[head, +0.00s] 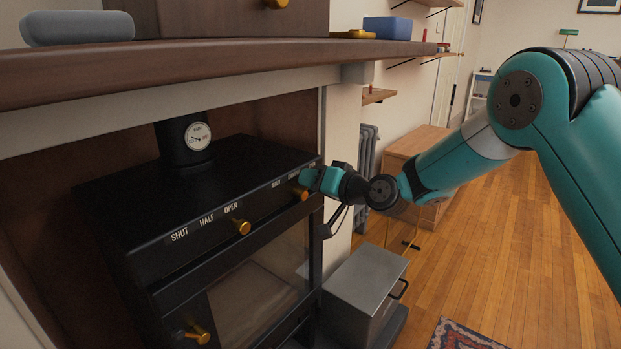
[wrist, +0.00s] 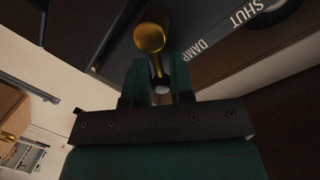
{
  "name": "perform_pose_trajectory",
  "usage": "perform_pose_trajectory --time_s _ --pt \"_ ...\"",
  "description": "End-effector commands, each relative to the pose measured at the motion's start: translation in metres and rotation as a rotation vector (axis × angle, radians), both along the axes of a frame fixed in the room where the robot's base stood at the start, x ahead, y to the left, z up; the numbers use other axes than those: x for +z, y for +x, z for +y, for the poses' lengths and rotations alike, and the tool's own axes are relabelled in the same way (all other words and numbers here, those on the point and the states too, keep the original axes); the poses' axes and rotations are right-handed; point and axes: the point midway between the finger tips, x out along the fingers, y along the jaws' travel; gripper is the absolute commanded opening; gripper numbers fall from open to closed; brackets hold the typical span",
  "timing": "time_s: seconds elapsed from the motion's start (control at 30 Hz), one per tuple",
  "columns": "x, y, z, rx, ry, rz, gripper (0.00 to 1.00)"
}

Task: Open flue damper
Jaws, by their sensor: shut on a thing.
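A black stove (head: 130,215) stands in the fireplace recess, with labels and brass knobs along its front edge. One brass knob (head: 242,227) sits just below the label OPEN, at the right end of the row SHUT, HALF, OPEN (head: 206,222). A second brass knob (head: 299,194) is at the stove's right end, by smaller labels I cannot read in the head view. My gripper (head: 310,181) is shut on this right knob, which also shows between the fingers in the wrist view (wrist: 150,38). Labels reading SHUT (wrist: 246,13) and part of DAMP (wrist: 203,49) lie beside it there.
A wooden mantel (head: 210,62) overhangs the stove. A round gauge (head: 197,136) sits on the black flue pipe (head: 173,148). A lower brass knob (head: 198,333) is on the stove front. A grey metal box (head: 362,280) stands right of the stove. Open wood floor (head: 480,240) lies further right.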

Motion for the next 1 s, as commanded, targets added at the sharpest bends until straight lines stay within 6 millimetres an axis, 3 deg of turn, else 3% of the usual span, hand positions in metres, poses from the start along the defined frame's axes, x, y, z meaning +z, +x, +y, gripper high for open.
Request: perform_pose_trajectory --time_s 0.67,0.7,0.77,1.0 --pt "-0.0019 0.0023 -0.0022 -0.003 0.034 0.046 0.0" --pt "-0.0019 0.0023 -0.0022 -0.003 0.034 0.046 0.31" --pt "-0.002 0.0021 -0.002 -0.003 0.035 0.045 0.43" --pt "-0.0016 0.0016 -0.0011 0.0 0.035 0.045 0.43"
